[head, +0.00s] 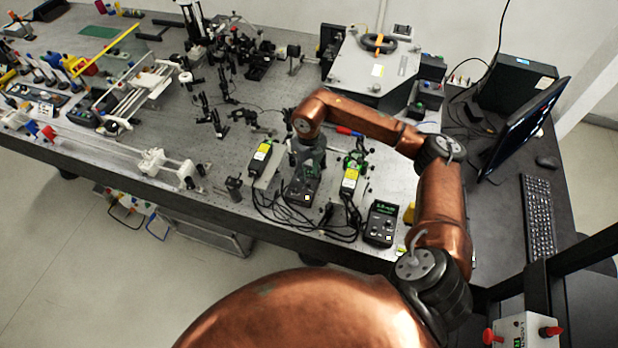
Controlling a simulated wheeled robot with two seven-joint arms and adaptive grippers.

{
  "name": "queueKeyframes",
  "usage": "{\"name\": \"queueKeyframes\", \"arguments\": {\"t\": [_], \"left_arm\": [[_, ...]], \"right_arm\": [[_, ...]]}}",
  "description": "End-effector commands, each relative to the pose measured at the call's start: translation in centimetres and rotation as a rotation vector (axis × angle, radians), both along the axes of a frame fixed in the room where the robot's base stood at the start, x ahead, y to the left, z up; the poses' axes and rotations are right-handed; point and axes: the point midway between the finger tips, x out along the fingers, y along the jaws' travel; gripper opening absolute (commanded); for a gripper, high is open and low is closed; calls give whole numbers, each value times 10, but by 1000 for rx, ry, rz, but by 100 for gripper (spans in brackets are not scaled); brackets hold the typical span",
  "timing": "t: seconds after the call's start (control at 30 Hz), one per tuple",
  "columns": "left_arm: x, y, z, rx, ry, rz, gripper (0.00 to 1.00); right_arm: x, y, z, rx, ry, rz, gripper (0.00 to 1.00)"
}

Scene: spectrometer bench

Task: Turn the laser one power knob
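My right arm reaches in from the right over the bench, and its gripper (308,168) points down at a black laser controller box (298,193). The gripper covers the upper part of this box, so any knob there is hidden. I cannot tell whether the fingers touch it or whether they are open or shut. A second black controller box (380,224) with a lit green display stands to the right, uncovered. A laser head with a yellow label (260,158) lies left of the gripper, and another (350,181) lies right of it. My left gripper is not in view.
Black cables (310,226) loop along the front edge of the optical bench (225,160). Small optic mounts (213,117) stand behind and to the left. A large grey instrument (372,68) is at the back. A monitor (527,122) and keyboard (538,217) are on the right.

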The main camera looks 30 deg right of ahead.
Motion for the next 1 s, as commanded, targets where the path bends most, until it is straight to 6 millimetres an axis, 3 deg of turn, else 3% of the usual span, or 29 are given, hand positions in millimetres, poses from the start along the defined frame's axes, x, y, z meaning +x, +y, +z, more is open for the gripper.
{"name": "queueKeyframes", "arguments": {"t": [0.2,0.4,1.0], "left_arm": [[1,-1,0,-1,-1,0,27],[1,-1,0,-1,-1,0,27],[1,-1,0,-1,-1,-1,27]], "right_arm": [[1,-1,47,-1,-4,1,31],[1,0,71,0,-1,-1,31],[1,0,77,1,-1,0,31]]}}
